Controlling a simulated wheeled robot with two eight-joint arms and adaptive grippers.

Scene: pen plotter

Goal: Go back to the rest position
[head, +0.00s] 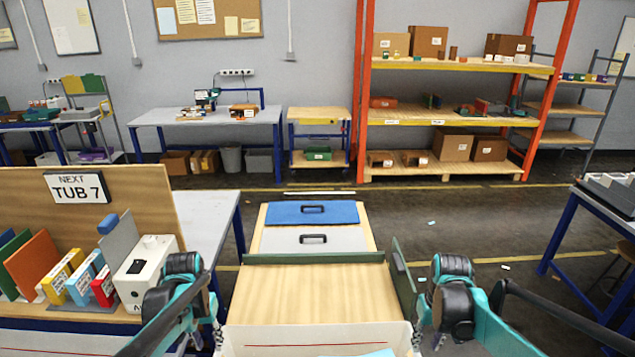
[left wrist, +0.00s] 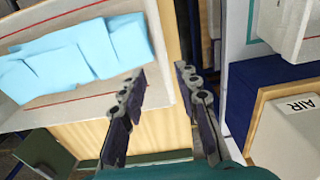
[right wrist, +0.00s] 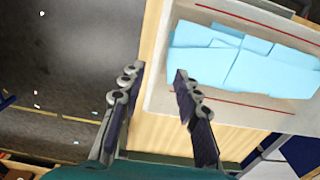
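My left gripper (head: 217,335) is beside the left edge of a white, red-lined tray (head: 300,335) at the bottom of the head view. In the left wrist view the left gripper (left wrist: 158,82) has its fingers apart with nothing between them. My right gripper (head: 430,335) is beside the tray's right edge. In the right wrist view the right gripper (right wrist: 157,75) is also spread and empty. Light blue pieces (left wrist: 85,55) lie in the tray and also show in the right wrist view (right wrist: 235,58). Neither gripper holds anything.
A bench (head: 212,215) on the left carries a white box (head: 145,268), coloured upright items and a "NEXT TUB 7" sign (head: 78,187). A wooden surface (head: 315,290) with green edging adjoins the tray. A blue-legged table (head: 575,225) stands right. Small scraps lie on the floor.

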